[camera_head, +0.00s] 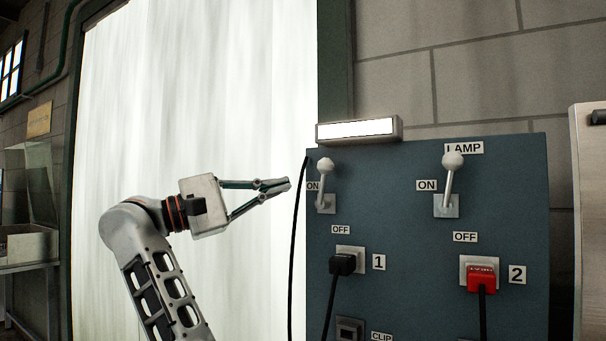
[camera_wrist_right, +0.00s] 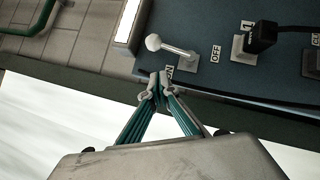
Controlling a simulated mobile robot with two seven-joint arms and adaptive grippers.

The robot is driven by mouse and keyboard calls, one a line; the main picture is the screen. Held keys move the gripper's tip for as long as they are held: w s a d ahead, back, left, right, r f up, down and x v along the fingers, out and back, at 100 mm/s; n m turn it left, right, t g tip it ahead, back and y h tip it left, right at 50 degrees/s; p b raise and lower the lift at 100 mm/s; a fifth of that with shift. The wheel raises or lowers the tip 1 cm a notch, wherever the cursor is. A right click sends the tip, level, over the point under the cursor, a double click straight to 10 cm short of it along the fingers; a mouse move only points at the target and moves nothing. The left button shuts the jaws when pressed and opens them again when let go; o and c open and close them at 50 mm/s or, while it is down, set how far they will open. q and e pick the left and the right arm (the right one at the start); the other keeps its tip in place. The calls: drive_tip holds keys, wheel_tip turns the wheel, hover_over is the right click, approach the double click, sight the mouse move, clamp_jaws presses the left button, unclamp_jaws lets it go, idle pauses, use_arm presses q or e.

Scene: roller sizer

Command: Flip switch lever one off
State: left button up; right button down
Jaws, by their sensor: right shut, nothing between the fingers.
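Switch lever one (camera_head: 325,180) has a white ball knob and points up, on the left of the blue panel (camera_head: 410,210). An ON label is beside it and an OFF label below its plate. My right gripper (camera_head: 284,186) is shut and empty in the head view, left of lever one and apart from it. In the right wrist view, lever one (camera_wrist_right: 175,47) lies just beyond my shut right fingertips (camera_wrist_right: 157,86). My left gripper is not in view.
Switch lever two (camera_head: 452,180) also points up, under a LAMP label. A black plug (camera_head: 343,264) and a red plug (camera_head: 481,278) sit below the levers. A lit lamp (camera_head: 358,130) stands on the panel's top edge. A black cable (camera_head: 295,245) hangs along the panel's left edge.

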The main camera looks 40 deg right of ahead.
sight(323, 182)
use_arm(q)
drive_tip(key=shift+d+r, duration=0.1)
use_arm(e)
drive_tip(key=shift+s+d+r, duration=0.3)
drive_tip(key=shift+s+d, duration=0.2)
drive_tip(key=shift+s, duration=0.15)
drive_tip(key=shift+s+d+r, duration=0.35)
drive_tip(key=shift+s+d, duration=0.15)
drive_tip(key=shift+s, duration=0.15)
drive_tip(key=shift+s+d+r, duration=0.3)
drive_tip(key=shift+s+d, duration=0.2)
drive_tip(key=shift+s, duration=0.15)
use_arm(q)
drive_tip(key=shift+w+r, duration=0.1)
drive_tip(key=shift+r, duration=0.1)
use_arm(e)
drive_tip(key=shift+s, duration=0.1)
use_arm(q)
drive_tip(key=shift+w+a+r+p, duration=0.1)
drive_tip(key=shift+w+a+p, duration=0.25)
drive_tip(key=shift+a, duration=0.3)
use_arm(e)
drive_tip(key=shift+s+r, duration=0.1)
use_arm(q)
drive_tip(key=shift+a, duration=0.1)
use_arm(e)
drive_tip(key=shift+d, duration=0.1)
